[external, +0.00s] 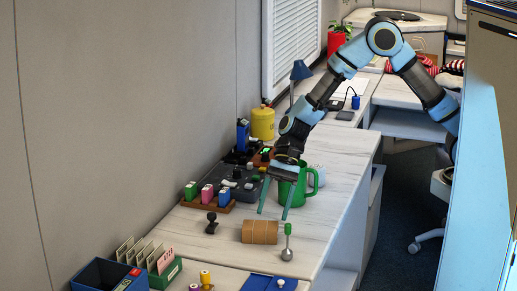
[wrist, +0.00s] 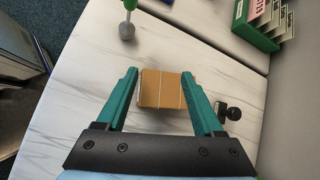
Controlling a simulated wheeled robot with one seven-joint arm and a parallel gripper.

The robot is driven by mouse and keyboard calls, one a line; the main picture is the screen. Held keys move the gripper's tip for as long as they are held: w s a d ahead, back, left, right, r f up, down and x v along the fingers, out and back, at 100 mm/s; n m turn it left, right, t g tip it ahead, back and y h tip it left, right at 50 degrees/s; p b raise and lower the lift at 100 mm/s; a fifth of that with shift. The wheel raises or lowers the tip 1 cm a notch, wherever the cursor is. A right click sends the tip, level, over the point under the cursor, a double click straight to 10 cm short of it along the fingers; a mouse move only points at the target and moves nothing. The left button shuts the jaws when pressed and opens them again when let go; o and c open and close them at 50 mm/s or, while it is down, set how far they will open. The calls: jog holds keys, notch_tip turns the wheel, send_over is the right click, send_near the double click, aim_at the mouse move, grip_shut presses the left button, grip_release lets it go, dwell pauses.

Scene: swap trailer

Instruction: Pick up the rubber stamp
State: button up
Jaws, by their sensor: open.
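The rubber stamp, which I take to be the small black one with a rounded knob handle (external: 211,224), stands on the white desk, left of the brown roll. In the wrist view the black stamp (wrist: 231,113) shows just right of the right finger, outside the jaws. My gripper (external: 273,213) is open and empty, above the desk and to the right of the stamp. In the wrist view my gripper (wrist: 160,75) has its two teal fingers spread, with the brown roll beneath and between them. No finger appears to touch the stamp.
The brown roll (external: 260,232) lies near a green-handled tool (external: 287,245). A green mug (external: 300,185) is close behind my gripper. A wooden rack of coloured blocks (external: 208,203) stands behind the stamp. A card holder (external: 165,272) and dark blue bin (external: 95,278) are at front left.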

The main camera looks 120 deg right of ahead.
aim_at(209, 221)
jog(key=w+d+m+t, duration=0.1)
jog(key=w+d+m, duration=0.1)
jog(key=d, duration=0.2)
jog(key=w+d+f+m+t, duration=0.1)
jog(key=w+d+m+t, duration=0.1)
jog(key=d+m, duration=0.1)
jog(key=w+d+f+m+t+b, duration=0.1)
jog(key=w+d+m+t, duration=0.1)
jog(key=d, duration=0.4)
jog(key=shift+w+m+h, duration=0.4)
jog(key=shift+m, duration=0.1)
jog(key=shift+w+d, duration=0.1)
jog(key=shift+w, duration=0.25)
jog(key=p+x, duration=0.1)
jog(key=x, duration=0.4)
jog(key=shift+w+f, duration=0.15)
jog(key=shift+w, duration=0.1)
jog(key=x, duration=0.2)
jog(key=p+x, duration=0.1)
jog(key=x, duration=0.1)
jog(key=shift+w+d+f, duration=0.15)
jog(key=shift+w+f, duration=0.05)
jog(key=shift+w, duration=0.05)
grip_shut()
